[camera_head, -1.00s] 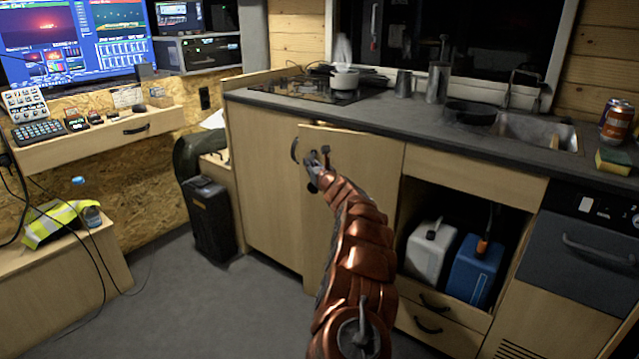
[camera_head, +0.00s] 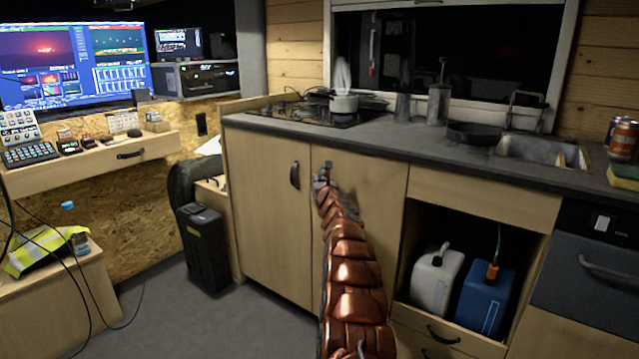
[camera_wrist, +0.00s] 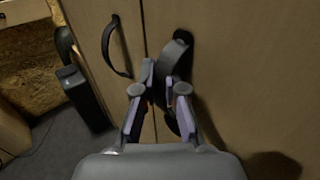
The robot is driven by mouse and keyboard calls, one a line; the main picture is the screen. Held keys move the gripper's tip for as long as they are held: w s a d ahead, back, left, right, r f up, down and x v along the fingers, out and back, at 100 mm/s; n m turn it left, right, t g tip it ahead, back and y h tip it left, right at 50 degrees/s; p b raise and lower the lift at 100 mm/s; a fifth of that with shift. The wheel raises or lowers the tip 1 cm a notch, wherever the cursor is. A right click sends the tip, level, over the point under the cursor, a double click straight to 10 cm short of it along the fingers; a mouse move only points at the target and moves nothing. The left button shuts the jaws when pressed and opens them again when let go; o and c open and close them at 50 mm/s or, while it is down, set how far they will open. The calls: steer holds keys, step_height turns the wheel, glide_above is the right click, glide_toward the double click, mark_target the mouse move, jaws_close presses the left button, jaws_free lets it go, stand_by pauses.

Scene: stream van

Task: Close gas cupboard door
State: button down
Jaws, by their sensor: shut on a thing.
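The cupboard under the counter has two pale wood doors. The left door (camera_head: 266,215) has a dark curved handle (camera_head: 295,175), which also shows in the wrist view (camera_wrist: 113,48). The right door (camera_head: 380,195) looks flush with the left one, with a thin seam between them. My gripper (camera_head: 322,178) is at the upper left edge of the right door. In the wrist view my gripper (camera_wrist: 165,88) is shut on the right door's dark handle (camera_wrist: 177,56). The fingers hide part of that handle. Which door is the gas cupboard's is not marked.
The counter (camera_head: 400,137) above carries a hob, a steaming pot (camera_head: 344,103) and a sink. An open bay to the right holds a white canister (camera_head: 436,280) and a blue canister (camera_head: 484,298). A black case (camera_head: 205,248) stands left of the cupboard. Grey floor in front is clear.

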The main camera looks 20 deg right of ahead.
steer(key=shift+d+r, duration=0.3)
steer(key=shift+r, duration=0.15)
steer(key=c, duration=1.6)
jaws_free()
steer(key=shift+o, duration=0.3)
steer(key=shift+f, duration=0.15)
steer(key=shift+s, duration=0.1)
steer(key=s+a, duration=0.1)
steer(key=s, duration=0.6)
steer(key=shift+s, duration=0.15)
steer(key=shift+f, duration=0.1)
